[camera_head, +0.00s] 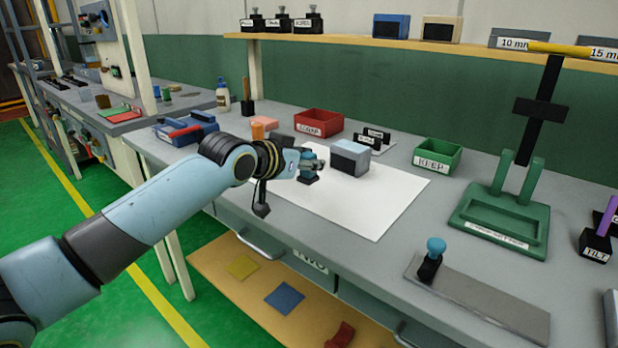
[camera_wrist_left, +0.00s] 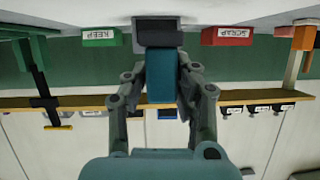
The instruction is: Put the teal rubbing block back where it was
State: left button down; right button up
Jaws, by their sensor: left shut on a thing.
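My left gripper (camera_head: 308,164) is over the left part of the white sheet (camera_head: 385,205) on the bench. In the left wrist view, which is upside down, the gripper (camera_wrist_left: 161,88) is shut on the teal rubbing block (camera_wrist_left: 161,72), with a finger along each side. In the head view the fingers largely hide the block. A pale block with a dark front face (camera_head: 349,158) stands on the sheet just right of the gripper. A dark shape (camera_wrist_left: 158,32) lies beyond the teal block in the wrist view; I cannot tell whether they touch. My right gripper is not in view.
Behind the sheet stand a red SCRAP bin (camera_head: 319,122), small dark label holders (camera_head: 373,139) and a green KEEP bin (camera_head: 437,158). A green stand (camera_head: 505,215) and a grey plate with a blue-knobbed tool (camera_head: 480,298) are at the right. The sheet's front right is clear.

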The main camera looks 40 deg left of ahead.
aim_at(305, 177)
pick_arm(q)
jog(key=shift+f, duration=1.9)
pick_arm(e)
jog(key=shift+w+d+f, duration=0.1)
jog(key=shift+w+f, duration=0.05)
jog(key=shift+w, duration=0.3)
pick_arm(q)
jog(key=shift+f, duration=0.1)
jog(key=c, duration=1.1)
grip_release()
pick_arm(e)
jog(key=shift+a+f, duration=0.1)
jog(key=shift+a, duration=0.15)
pick_arm(q)
jog(key=p+v, duration=0.2)
jog(key=v, duration=1)
jog(key=shift+s, duration=0.1)
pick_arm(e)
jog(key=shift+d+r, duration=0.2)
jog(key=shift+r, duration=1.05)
